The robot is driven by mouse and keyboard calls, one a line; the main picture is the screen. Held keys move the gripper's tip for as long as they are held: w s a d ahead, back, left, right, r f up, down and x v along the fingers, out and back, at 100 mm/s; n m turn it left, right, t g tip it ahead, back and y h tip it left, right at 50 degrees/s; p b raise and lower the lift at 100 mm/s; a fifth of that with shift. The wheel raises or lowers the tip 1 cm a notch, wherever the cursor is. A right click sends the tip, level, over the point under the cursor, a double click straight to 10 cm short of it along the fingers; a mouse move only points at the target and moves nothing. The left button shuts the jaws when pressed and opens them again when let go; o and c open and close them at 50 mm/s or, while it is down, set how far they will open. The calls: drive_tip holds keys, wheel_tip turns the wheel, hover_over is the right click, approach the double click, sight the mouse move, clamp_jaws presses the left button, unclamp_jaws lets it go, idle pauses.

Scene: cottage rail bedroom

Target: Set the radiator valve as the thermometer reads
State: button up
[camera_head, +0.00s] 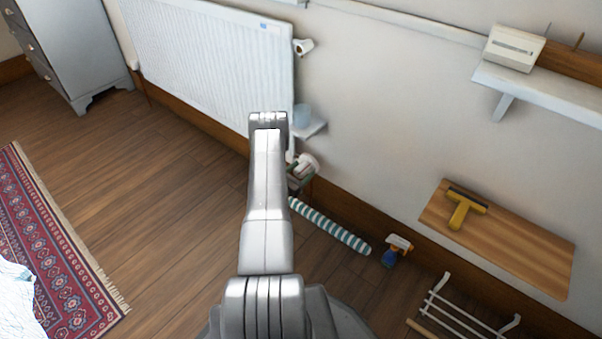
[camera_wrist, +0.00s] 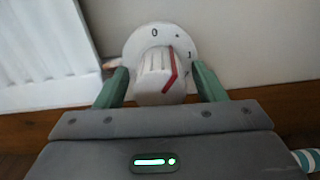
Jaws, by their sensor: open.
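The radiator valve's white ribbed knob (camera_wrist: 155,72) stands in front of a round white dial plate (camera_wrist: 138,42) in the wrist view. The plate shows 0, a small mark and 1; the rest is partly hidden by the knob. A red line runs along the knob's right side, its far end near the small mark and the 1. My gripper (camera_wrist: 160,80) is open, with one green finger on each side of the knob; contact is unclear. In the head view the valve (camera_head: 308,163) is partly hidden behind my arm, below the radiator's right end. I cannot identify a thermometer.
The radiator (camera_head: 215,60) hangs left of the valve. A striped roll (camera_head: 330,225) and a spray bottle (camera_head: 395,251) are on the floor nearby. A wooden shelf (camera_head: 520,245) holds a yellow tool (camera_head: 465,207).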

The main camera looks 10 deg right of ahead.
drive_tip(key=c, duration=1)
drive_tip(key=shift+f+n, duration=0.1)
drive_tip(key=shift+n, duration=0.2)
drive_tip(key=shift+n+b, duration=1.1)
drive_tip(key=shift+n, duration=0.1)
drive_tip(key=shift+n+b, duration=0.8)
drive_tip(key=shift+n, duration=1.5)
drive_tip(key=o, duration=1)
